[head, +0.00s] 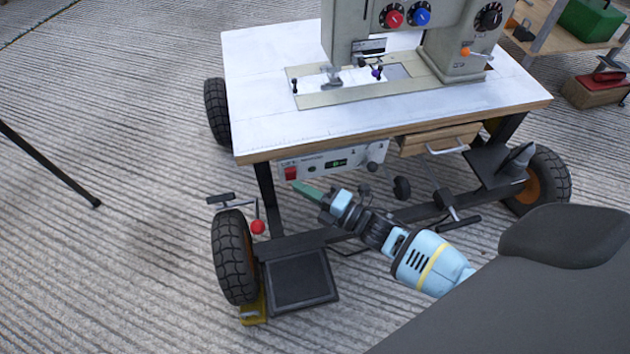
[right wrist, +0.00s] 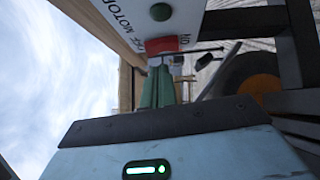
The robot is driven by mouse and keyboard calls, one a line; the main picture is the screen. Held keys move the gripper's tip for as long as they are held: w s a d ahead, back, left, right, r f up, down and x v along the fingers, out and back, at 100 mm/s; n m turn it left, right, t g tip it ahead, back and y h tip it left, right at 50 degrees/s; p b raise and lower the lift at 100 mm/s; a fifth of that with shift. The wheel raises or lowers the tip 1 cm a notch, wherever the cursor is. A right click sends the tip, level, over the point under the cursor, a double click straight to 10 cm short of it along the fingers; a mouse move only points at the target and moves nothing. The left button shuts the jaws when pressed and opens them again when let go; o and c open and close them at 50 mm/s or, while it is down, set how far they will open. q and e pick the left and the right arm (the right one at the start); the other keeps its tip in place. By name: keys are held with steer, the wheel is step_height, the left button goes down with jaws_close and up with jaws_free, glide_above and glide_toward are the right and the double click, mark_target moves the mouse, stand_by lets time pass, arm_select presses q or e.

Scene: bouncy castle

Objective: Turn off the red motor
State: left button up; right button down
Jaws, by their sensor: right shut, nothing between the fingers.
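The red motor switch (head: 291,173) is at the left end of the white control panel (head: 318,164) under the sewing table's front edge. My left gripper is not in view.
The white sewing table (head: 265,75) carries a sewing machine (head: 460,50) and stands on black wheels. A drawer (head: 440,140) is right of the panel. A red-knobbed lever (head: 257,227) and a black pedal (head: 300,280) are below.

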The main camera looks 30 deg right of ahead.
steer(key=shift+w+d+r, duration=0.15)
steer(key=shift+w+d, duration=0.1)
steer(key=shift+w, duration=0.5)
